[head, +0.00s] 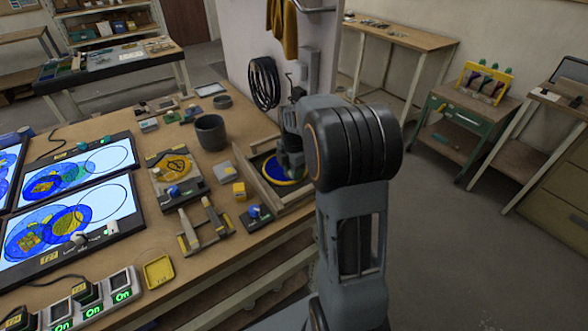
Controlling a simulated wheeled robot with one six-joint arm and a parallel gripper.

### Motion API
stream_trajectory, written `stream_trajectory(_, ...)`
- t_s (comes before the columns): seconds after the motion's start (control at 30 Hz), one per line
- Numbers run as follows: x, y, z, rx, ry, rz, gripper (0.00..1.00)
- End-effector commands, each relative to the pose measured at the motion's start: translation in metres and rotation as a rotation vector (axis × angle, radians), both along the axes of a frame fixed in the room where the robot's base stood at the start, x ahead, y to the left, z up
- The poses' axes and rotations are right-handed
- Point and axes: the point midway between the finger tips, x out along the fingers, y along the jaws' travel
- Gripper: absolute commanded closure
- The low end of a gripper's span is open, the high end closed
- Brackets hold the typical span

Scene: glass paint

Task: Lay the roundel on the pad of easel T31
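My gripper (290,163) points down at the right end of the wooden bench, over a blue disc with a yellow rim (272,181). The disc lies inside a low wooden frame (262,190); gripper and arm partly cover it. I cannot tell whether the fingers touch the disc or are open. A yellow roundel with a dark emblem (173,167) lies on a dark stand (168,194) to the left. A small wooden easel-like stand with yellow pieces (205,229) stands in front and looks empty. No label reading T31 is legible.
A dark cup (211,133) stands behind the frame. Lit panels with coloured discs (75,225), a yellow tray (158,272) and switch boxes (88,296) fill the left. The floor at right is clear.

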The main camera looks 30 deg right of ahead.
Motion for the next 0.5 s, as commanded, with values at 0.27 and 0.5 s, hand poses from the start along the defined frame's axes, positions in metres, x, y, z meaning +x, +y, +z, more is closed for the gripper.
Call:
stream_trajectory(0.27, 0.0, 0.0, 0.0, 0.0, 0.0, 0.0, 0.52)
stream_trajectory(0.5, 0.001, 0.0, 0.012, -0.001, -0.003, 0.0, 0.52)
